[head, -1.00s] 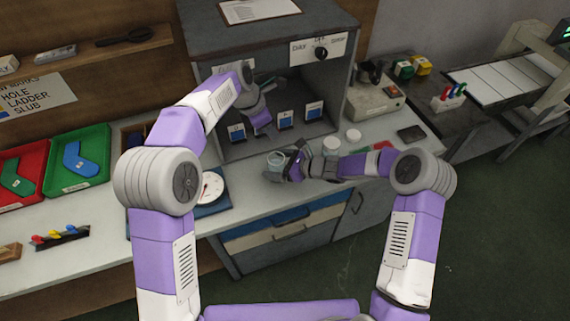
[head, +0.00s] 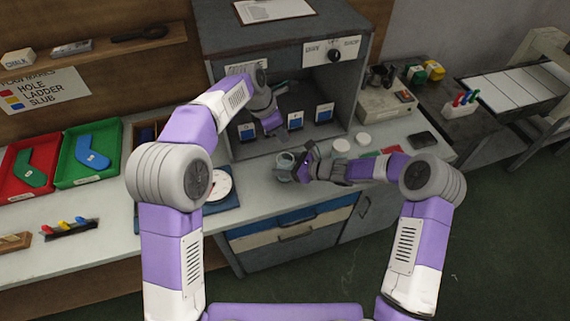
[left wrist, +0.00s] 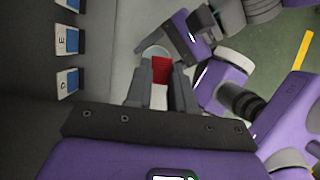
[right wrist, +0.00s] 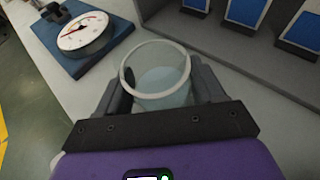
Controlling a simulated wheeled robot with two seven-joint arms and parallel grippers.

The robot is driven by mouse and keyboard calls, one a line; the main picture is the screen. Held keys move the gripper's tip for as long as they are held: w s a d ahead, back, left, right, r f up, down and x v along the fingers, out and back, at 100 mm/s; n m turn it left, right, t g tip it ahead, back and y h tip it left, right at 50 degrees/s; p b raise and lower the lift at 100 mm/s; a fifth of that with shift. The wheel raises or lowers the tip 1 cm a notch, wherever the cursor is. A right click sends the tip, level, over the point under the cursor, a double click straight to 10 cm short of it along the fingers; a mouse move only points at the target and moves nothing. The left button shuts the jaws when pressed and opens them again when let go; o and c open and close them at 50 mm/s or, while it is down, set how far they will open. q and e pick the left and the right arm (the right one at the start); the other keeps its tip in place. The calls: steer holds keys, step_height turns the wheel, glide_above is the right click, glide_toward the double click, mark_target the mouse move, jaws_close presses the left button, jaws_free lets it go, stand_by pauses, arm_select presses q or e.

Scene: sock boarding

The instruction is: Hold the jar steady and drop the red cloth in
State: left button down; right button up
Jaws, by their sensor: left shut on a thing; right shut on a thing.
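The clear jar (right wrist: 160,88) stands on the bench with its mouth up, and I see no cloth inside it. My right gripper (right wrist: 160,92) is shut on the jar, one finger on each side. The jar also shows in the head view (head: 285,166) in front of the grey cabinet. My left gripper (left wrist: 161,84) is shut on the red cloth (left wrist: 161,69), which shows between its fingers. In the left wrist view the cloth appears just below the jar's rim (left wrist: 153,50). The left fingertips are hard to make out in the head view.
The grey cabinet (head: 222,38) with labelled blue cards stands behind the jar. A dial scale (head: 218,184) is to the left. Two white round lids (head: 341,146) lie to the right. Red and green trays (head: 66,171) with sock shapes are at far left.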

arm_select(q)
step_height(320, 180, down, 8)
stand_by(1.3)
steer(key=shift+r, duration=0.1)
steer(key=c, duration=0.9)
jaws_free()
steer(key=shift+r, duration=0.1)
steer(key=v, duration=1.2)
arm_select(e)
steer(key=o, duration=1.2)
steer(key=shift+o, duration=0.2)
